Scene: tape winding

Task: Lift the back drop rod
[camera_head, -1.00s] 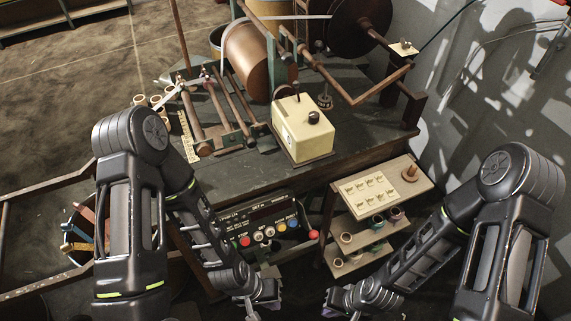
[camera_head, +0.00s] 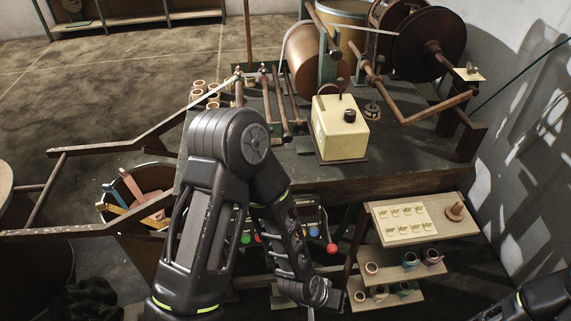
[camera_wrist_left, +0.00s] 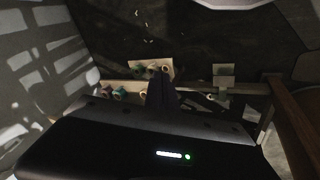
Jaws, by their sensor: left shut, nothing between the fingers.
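Several brown rods (camera_head: 281,105) lie side by side on the bench, left of the cream box; I cannot tell which one is the back drop rod. My left arm rises in front of the bench and hides part of the near left side. Its wrist hangs low in front of the bench, well below and apart from the rods. In the left wrist view my left gripper (camera_wrist_left: 162,90) is shut and empty, its dark fingers pointing toward a shelf with small rings. My right gripper is out of view; only part of my right arm shows at bottom right.
The bench (camera_head: 400,172) carries the cream box (camera_head: 340,128), a copper drum (camera_head: 303,58) and a large dark reel (camera_head: 428,45). A small shelf stand (camera_head: 455,225) stands right of my left wrist. A bin of coloured strips (camera_head: 140,200) stands at left. Open floor lies behind it.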

